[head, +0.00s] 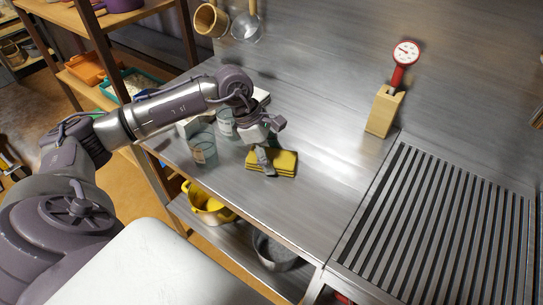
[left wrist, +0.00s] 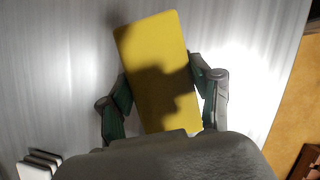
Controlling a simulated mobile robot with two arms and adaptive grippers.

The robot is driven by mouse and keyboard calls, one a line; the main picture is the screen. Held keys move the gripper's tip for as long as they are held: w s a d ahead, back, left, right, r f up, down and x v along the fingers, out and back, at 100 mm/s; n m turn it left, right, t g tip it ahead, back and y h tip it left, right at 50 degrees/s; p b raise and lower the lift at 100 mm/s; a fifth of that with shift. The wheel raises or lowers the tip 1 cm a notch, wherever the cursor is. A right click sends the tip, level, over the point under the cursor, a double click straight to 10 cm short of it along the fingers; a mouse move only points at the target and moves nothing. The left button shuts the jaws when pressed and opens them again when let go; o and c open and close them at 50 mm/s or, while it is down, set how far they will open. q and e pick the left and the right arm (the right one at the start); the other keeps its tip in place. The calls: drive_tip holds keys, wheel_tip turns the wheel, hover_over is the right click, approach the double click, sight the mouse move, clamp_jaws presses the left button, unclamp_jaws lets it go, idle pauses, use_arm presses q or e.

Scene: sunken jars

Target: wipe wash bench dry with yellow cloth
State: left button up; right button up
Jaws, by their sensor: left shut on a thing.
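The yellow cloth (head: 284,164) is a folded, flat-looking pad on the metal wash bench (head: 235,184), close to the bench's front edge. My left gripper (head: 264,163) reaches down onto it from above. In the left wrist view the cloth (left wrist: 158,70) lies between the two fingers of my left gripper (left wrist: 162,100), which are shut on its sides. A dark shadow covers part of the cloth. I cannot tell whether the cloth presses on the bench or is just above it. My right gripper is not in view.
Glass jars (head: 203,150) stand left of the cloth, close to my left wrist. A wooden block with a red dial thermometer (head: 404,55) stands at the back right. A slatted drain rack (head: 440,225) fills the right. Bare bench lies between cloth and rack.

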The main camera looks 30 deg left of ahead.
sight(318, 170)
use_arm(q)
drive_tip(key=shift+w+d+b, duration=0.1)
drive_tip(key=shift+w+d, duration=0.4)
drive_tip(key=shift+d, duration=0.55)
drive_tip(key=shift+w+d+b, duration=0.1)
drive_tip(key=shift+w+d, duration=0.4)
drive_tip(key=shift+d, duration=0.5)
drive_tip(key=shift+w+d+b, duration=0.1)
drive_tip(key=shift+w+d, duration=0.4)
drive_tip(key=shift+d, duration=0.55)
drive_tip(key=shift+w+d+b, duration=0.2)
drive_tip(key=shift+w+d, duration=0.2)
drive_tip(key=shift+d, duration=0.45)
drive_tip(key=shift+w+d+b, duration=0.15)
drive_tip(key=shift+w+d, duration=0.25)
drive_tip(key=shift+d, duration=0.4)
wheel_tip(318, 170, up, 8)
drive_tip(key=p, duration=0.4)
